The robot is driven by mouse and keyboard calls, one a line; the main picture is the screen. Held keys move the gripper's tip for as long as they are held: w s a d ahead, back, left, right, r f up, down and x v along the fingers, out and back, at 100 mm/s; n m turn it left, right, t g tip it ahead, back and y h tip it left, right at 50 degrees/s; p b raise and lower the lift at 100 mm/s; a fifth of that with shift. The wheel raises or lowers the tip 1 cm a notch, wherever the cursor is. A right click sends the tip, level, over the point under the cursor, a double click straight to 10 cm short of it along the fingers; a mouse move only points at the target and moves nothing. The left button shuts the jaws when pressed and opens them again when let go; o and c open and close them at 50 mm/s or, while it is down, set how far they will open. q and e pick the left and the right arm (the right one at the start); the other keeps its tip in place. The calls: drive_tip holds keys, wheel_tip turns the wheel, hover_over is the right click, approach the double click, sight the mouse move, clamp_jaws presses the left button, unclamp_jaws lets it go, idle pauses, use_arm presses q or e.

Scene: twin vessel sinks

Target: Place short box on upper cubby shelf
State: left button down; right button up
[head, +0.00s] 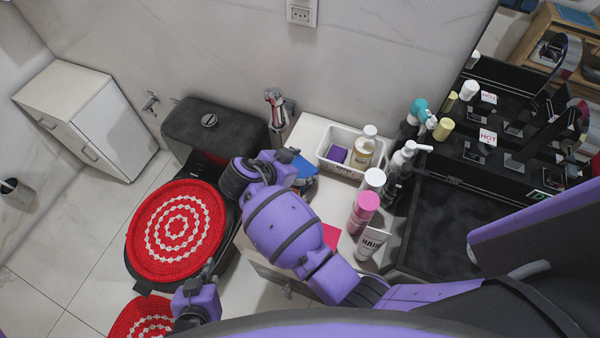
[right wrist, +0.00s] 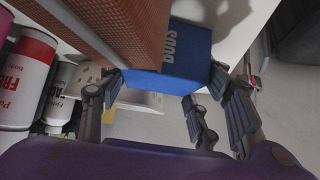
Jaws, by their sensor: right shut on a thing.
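A blue box (right wrist: 180,55) with white lettering lies between the fingers of my right gripper (right wrist: 165,95) in the right wrist view; I take it as the short box. In the head view a blue part of it (head: 303,167) shows beside my right gripper (head: 292,168), above the white counter's left side. That gripper is shut on it. My left gripper (head: 205,276) is low at the left, in front of the red round cover, with nothing visible in it; its finger opening is unclear. No upper cubby shelf can be told for certain; a wooden shelf unit (head: 545,35) shows at the top right.
A white basket (head: 345,165) holds a bottle and a purple item. Several bottles, including a pink-capped one (head: 362,212), crowd the counter. A toilet with a red cover (head: 176,230) is left. A white cabinet (head: 85,120) stands far left. An orange-brown patterned surface (right wrist: 90,30) is near the box.

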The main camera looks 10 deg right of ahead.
drive_tip(key=shift+r, duration=0.15)
drive_tip(key=shift+c, duration=0.7)
wheel_tip(320, 180, up, 10)
drive_tip(key=shift+f, duration=0.1)
drive_tip(key=shift+s+a+f+n+t+y, duration=0.1)
drive_tip(key=shift+a+f+n+t+y, duration=0.15)
drive_tip(key=shift+a+n, duration=0.2)
drive_tip(key=shift+a+f+n+t+y, duration=0.15)
drive_tip(key=shift+a+f+n+t, duration=0.1)
drive_tip(key=shift+a+n, duration=0.15)
drive_tip(key=shift+w+r+n+t+y, duration=0.2)
drive_tip(key=shift+w+n+t+y, duration=0.1)
drive_tip(key=shift+n, duration=0.25)
drive_tip(key=w+d+r+n+y, duration=0.1)
drive_tip(key=d+r+n+y, duration=0.1)
drive_tip(key=r, duration=0.4)
drive_tip(key=w+d+r+n+t+y, duration=0.1)
drive_tip(key=w+d+r+n+y, duration=0.1)
drive_tip(key=r, duration=0.4)
drive_tip(key=w+d+r+n+t+y, duration=0.1)
drive_tip(key=d+r+n+y, duration=0.1)
drive_tip(key=d+r+n, duration=0.2)
wheel_tip(320, 180, up, 3)
drive_tip(key=shift+w+d+r, duration=0.1)
drive_tip(key=shift+w+d, duration=0.3)
drive_tip(key=shift+d, duration=0.35)
drive_tip(key=shift+a, duration=0.1)
